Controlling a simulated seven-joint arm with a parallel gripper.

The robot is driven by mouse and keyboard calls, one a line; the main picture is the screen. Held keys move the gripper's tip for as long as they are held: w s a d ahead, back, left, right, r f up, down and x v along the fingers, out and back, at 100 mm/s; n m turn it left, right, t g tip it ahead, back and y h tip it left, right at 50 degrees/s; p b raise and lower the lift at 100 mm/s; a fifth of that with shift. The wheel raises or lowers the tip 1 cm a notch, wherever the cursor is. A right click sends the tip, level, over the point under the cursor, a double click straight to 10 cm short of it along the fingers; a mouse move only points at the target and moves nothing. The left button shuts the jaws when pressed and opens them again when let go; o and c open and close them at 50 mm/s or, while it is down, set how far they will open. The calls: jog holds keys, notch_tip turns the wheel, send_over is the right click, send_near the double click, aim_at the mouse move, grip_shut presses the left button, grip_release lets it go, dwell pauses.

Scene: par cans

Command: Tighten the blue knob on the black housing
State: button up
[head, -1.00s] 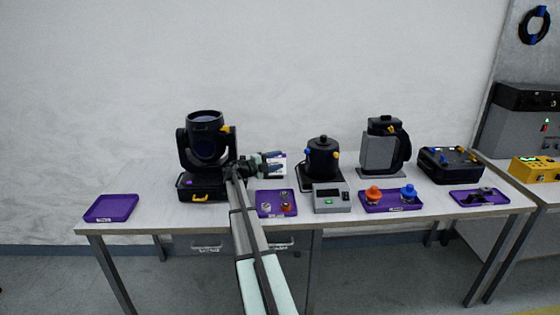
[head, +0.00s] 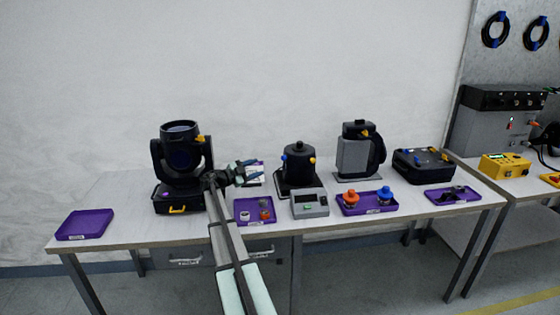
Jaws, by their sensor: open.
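A round black housing (head: 299,173) stands upright on a dark base near the middle of the table. A small blue knob (head: 285,157) shows on its left side and a yellow knob (head: 312,160) on its right. My gripper (head: 254,169) is open and empty, left of the housing, its fingers pointing right toward the blue knob with a gap between. Whether the jaws line up with a knob is too small to tell.
A black moving-head lamp (head: 181,165) stands just left of my gripper. A grey meter (head: 310,204) and purple trays with small parts, such as one (head: 380,210), line the front edge. An empty purple tray (head: 85,224) lies far left.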

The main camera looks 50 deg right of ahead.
aim_at(282, 158)
jog(key=s+d+m, duration=0.1)
jog(key=d+m, duration=0.3)
jog(key=m, duration=0.4)
jog(key=s+d+m, duration=0.1)
jog(key=d+m, duration=0.4)
jog(key=m, duration=0.3)
jog(key=s+d+m, duration=0.1)
jog(key=d+m, duration=0.3)
jog(key=m, duration=0.5)
jog(key=shift+s+d, duration=0.25)
jog(key=shift+s, duration=0.1)
dwell(0.8)
grip_shut()
dwell(0.4)
